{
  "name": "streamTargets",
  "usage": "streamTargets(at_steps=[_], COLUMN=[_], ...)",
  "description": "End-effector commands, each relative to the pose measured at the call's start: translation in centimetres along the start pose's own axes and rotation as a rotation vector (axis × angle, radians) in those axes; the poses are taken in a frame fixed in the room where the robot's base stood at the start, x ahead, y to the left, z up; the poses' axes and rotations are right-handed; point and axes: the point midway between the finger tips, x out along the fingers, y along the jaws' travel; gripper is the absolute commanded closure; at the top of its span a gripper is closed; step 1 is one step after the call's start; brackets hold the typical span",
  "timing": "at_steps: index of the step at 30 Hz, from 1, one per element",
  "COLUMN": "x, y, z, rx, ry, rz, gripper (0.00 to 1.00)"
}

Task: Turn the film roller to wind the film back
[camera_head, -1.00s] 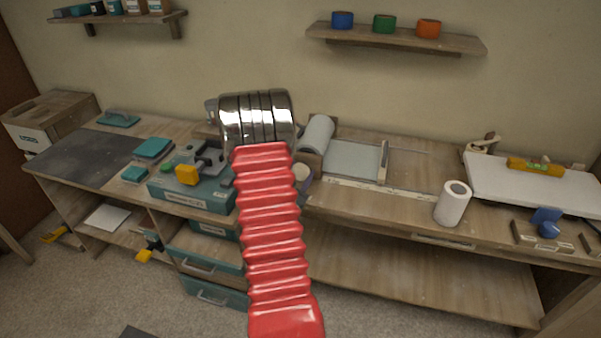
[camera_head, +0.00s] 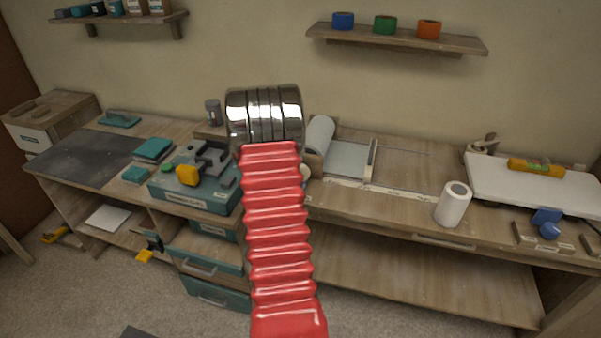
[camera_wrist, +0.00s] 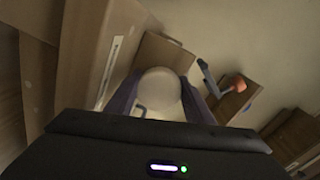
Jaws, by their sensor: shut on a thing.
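The film roller (camera_head: 320,135) is a pale roll lying at the back of the bench, just right of my red arm. A translucent film sheet (camera_head: 346,160) runs right from it to an upright wooden end bar (camera_head: 371,160). The roller's round cream knob (camera_wrist: 158,88) faces the wrist camera. My gripper (camera_wrist: 160,98) has its purple fingers on both sides of the knob and is shut on it. In the head view my arm hides the gripper and most of the knob.
A teal case with a grey tool (camera_head: 195,185) stands left of my arm. A white paper roll (camera_head: 453,204) stands upright at the front right. A white board with a yellow level (camera_head: 536,167) lies further right. Bare bench lies right of the end bar.

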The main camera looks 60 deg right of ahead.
Motion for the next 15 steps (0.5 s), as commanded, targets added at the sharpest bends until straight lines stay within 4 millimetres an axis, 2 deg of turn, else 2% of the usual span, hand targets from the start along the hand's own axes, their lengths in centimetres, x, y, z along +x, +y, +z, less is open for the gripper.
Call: streamTargets(at_steps=[15], x=[-0.18], y=[0.39], z=[0.10], rx=[0.424], ry=[-0.045], rz=[0.000], gripper=[0.75])
